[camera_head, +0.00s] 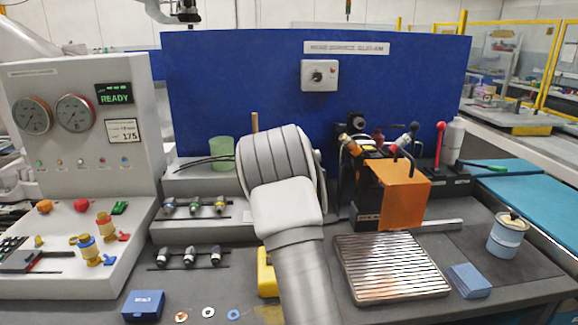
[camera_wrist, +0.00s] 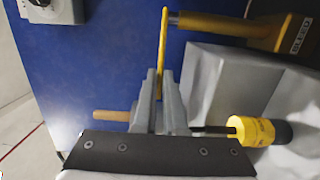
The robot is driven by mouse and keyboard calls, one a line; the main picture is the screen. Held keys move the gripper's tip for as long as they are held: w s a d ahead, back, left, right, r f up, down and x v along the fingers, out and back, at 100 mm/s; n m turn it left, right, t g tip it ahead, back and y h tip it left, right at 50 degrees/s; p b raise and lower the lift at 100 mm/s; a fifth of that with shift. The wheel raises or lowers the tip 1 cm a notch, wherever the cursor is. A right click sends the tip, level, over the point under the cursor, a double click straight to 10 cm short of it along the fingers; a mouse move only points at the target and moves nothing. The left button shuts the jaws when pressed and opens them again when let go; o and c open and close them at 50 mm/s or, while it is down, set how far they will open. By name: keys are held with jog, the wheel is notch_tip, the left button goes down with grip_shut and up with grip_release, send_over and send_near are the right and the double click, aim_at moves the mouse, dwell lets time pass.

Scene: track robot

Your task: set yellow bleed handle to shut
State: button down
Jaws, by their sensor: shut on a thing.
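The yellow bleed handle (camera_wrist: 164,45) is a thin bar in the wrist view. It stands at the end of a yellow-brown shaft that runs from a yellow valve body (camera_wrist: 262,32) with a BLEED label. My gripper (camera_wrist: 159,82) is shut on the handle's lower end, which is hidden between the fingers. In the head view my arm covers the gripper and the handle, so neither can be made out there.
A yellow-and-black fitting (camera_wrist: 258,131) lies close right of my fingers, and a wooden rod (camera_wrist: 112,116) close left. A blue panel (camera_head: 230,75) stands behind. In the head view an orange box (camera_head: 400,195) and a ribbed metal tray (camera_head: 388,268) are right of my arm.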

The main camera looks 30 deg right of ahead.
jog(key=shift+s+d+n+t+y+b, duration=0.15)
jog(key=shift+s+n+t+y+b, duration=0.35)
jog(key=shift+n+y, duration=0.4)
jog(key=shift+s+d+n+t+y+b, duration=0.2)
jog(key=shift+s+n+t+y+b, duration=0.3)
jog(key=shift+y, duration=0.75)
jog(key=shift+s+d+n+t+y+b, duration=0.15)
jog(key=shift+s+n+t+y+b, duration=0.3)
jog(key=shift+n+y, duration=0.5)
jog(key=shift+s+y, duration=0.1)
jog(key=shift+y, duration=0.2)
jog(key=c, duration=1)
grip_release()
jog(key=s+a, duration=0.1)
jog(key=s, duration=0.4)
jog(key=s+a, duration=0.1)
jog(key=s, duration=1.1)
jog(key=shift+s+a, duration=0.1)
jog(key=shift+a, duration=0.3)
